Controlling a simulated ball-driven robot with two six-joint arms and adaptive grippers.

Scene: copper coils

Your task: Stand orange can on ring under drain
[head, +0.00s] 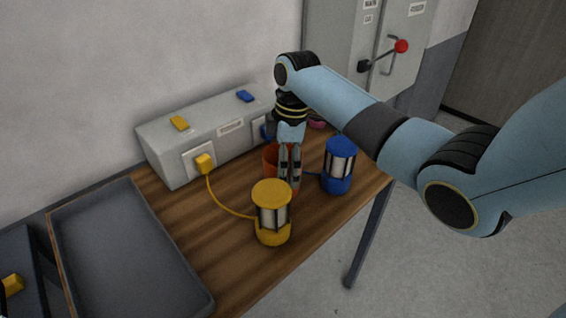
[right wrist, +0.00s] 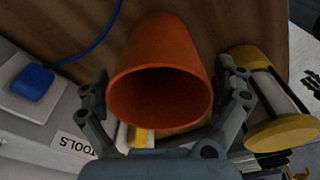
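The orange can (head: 269,157) stands on the wooden table near the grey box, partly hidden behind my right gripper (head: 290,180). In the right wrist view the can (right wrist: 160,55) lies between the two fingers of the right gripper (right wrist: 168,103), its open mouth toward the camera. The fingers are spread on either side of it, with a small gap visible on the right side. A small pinkish-red thing (head: 317,125) lies behind the gripper; I cannot tell whether it is the ring. No drain can be made out.
A yellow coil lantern (head: 272,212) and a blue one (head: 339,165) stand close to the can, with cables. The grey box (head: 163,142) with plugs is behind. A dark empty tray (head: 190,275) lies at left. A red-knobbed lever (head: 401,46) is on the cabinet.

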